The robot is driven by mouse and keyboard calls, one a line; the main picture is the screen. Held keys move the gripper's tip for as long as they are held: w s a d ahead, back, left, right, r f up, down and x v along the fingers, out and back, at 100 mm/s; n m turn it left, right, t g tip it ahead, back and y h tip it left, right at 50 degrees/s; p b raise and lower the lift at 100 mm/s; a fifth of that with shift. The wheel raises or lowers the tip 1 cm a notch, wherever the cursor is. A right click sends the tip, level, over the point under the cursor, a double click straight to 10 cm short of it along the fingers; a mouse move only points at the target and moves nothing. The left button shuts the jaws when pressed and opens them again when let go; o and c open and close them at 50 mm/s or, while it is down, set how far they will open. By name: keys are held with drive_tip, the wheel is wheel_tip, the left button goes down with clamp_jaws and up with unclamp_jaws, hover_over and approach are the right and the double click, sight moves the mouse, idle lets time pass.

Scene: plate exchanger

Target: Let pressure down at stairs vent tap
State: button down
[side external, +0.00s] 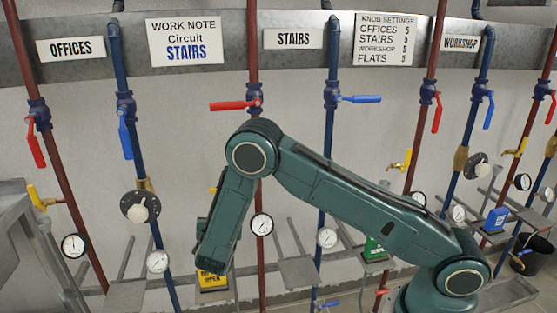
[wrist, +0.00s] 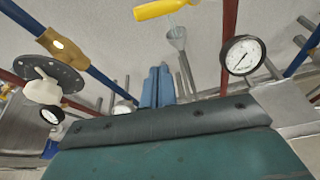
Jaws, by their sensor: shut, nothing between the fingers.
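The stairs vent tap shows in the wrist view as a yellow handle (wrist: 165,8), cut by the top edge, with a funnel (wrist: 177,38) below it. In the side view only a bit of the yellow tap (side external: 213,190) shows beside my arm. My gripper (wrist: 160,70) has its blue fingers shut together and empty, below and slightly left of the handle in the picture, apart from it. In the side view my arm hides the fingers. The stairs gauge (side external: 262,225) sits on the red pipe and also shows in the wrist view (wrist: 242,55).
The stairs red lever (side external: 232,106) and blue lever (side external: 362,99) both stand crosswise to their pipes. A knob (wrist: 45,90) on the offices blue pipe (wrist: 110,80) is at left. A work note (side external: 185,42) names STAIRS.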

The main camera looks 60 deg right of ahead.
drive_tip(key=w+d, duration=0.6)
drive_tip(key=shift+d+r, duration=0.2)
drive_tip(key=shift+r, duration=0.25)
idle(0.4)
drive_tip(key=shift+w, duration=0.1)
